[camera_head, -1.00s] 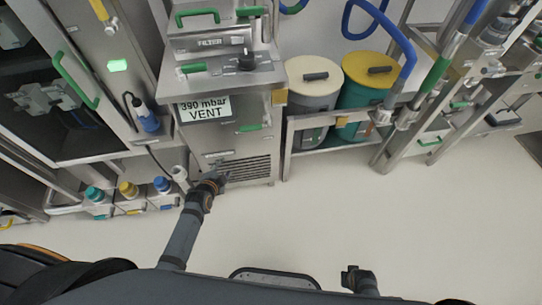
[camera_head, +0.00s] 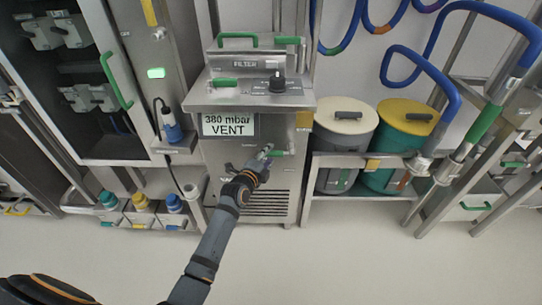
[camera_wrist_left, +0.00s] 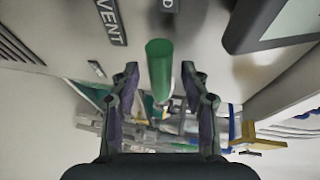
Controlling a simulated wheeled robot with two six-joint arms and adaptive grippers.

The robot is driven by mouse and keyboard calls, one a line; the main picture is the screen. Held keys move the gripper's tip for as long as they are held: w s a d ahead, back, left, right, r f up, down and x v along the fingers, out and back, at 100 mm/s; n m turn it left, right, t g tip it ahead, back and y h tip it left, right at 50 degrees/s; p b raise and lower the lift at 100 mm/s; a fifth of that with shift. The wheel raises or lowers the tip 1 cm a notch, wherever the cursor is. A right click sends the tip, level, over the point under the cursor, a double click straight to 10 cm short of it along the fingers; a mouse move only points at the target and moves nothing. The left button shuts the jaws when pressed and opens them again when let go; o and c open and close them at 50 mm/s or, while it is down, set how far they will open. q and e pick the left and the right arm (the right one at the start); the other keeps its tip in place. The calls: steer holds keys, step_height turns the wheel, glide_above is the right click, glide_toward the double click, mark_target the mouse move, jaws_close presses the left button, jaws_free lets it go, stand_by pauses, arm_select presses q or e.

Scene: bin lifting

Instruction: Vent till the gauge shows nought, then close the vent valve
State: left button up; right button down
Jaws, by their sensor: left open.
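The gauge display (camera_head: 229,125) on the front of the steel filter cabinet reads 380 mbar with VENT below it. The vent valve's green handle (camera_head: 279,153) sticks out of the cabinet front, to the right below the display. My left gripper (camera_head: 264,159) is open at this handle. In the left wrist view the green handle (camera_wrist_left: 158,62) lies between the two open fingers, with a gap on each side. A VENT label (camera_wrist_left: 110,22) shows beside it there. The valve's base is partly hidden by the gripper. My right gripper is out of view.
A cream-lidded drum (camera_head: 346,116) and a yellow-lidded drum (camera_head: 408,118) stand to the right. The floor in front is clear.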

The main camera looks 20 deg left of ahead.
arm_select(q)
steer(key=shift+x, duration=1.05)
jaws_close()
